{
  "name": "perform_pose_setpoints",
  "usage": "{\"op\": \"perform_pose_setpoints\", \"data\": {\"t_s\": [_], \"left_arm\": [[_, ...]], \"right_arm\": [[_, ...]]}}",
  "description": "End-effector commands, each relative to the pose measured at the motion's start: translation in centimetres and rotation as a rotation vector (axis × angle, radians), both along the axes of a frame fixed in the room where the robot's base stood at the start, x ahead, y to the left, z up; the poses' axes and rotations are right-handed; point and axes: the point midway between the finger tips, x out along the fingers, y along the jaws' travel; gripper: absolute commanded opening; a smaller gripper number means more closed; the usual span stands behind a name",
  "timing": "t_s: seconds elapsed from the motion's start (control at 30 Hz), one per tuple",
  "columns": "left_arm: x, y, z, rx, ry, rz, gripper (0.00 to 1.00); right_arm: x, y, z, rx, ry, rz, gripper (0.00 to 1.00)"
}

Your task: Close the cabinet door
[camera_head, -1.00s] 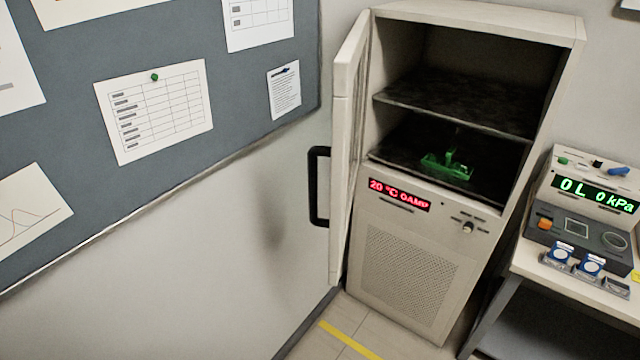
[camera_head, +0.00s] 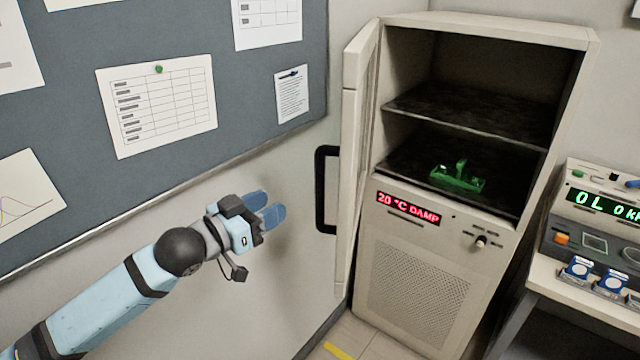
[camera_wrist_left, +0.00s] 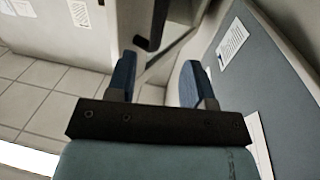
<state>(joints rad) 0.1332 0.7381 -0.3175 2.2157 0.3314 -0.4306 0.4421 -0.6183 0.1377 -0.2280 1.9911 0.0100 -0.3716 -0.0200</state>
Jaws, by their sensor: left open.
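The beige cabinet (camera_head: 412,282) stands in the corner with its door (camera_head: 357,150) swung wide open to the left. The door carries a black handle (camera_head: 321,190) on its outer side. Inside, a green object (camera_head: 458,178) sits on the lower dark shelf (camera_head: 405,165). My left gripper (camera_head: 272,206) is open and empty, left of the handle and apart from it. In the left wrist view its two blue fingers (camera_wrist_left: 160,82) are spread, with a dark handle-like bar (camera_wrist_left: 152,28) beyond them. My right gripper is not in view.
A grey notice board (camera_head: 240,120) with papers covers the wall behind my left arm. At right, a table (camera_head: 560,285) bears a control device (camera_head: 600,205) and small blue-topped containers (camera_head: 578,268). Tiled floor shows below the door.

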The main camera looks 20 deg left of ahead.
Motion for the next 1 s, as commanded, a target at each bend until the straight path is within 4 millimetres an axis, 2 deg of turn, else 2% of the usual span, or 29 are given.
{"op": "perform_pose_setpoints", "data": {"t_s": [0.17, 0.27, 0.7, 0.8, 1.0], "left_arm": [[1.1, -0.5, 0.2, -0.002, -0.004, -0.002, 0.47], [2.4, -1.3, 0.3, -0.002, -0.004, -0.002, 0.47], [10.0, -5.4, 0.1, 0.0, -0.004, -0.002, 0.47], [11.1, -6.0, 0.1, 0.0, -0.004, -0.001, 0.47], [12.1, -6.5, 0.1, 0.001, -0.003, -0.001, 0.47]], "right_arm": [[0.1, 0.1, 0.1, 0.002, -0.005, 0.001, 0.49], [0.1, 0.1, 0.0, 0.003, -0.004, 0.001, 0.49], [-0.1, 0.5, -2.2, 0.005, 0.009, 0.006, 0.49], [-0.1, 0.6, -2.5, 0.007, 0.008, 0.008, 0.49], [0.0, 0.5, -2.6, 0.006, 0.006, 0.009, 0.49]]}}
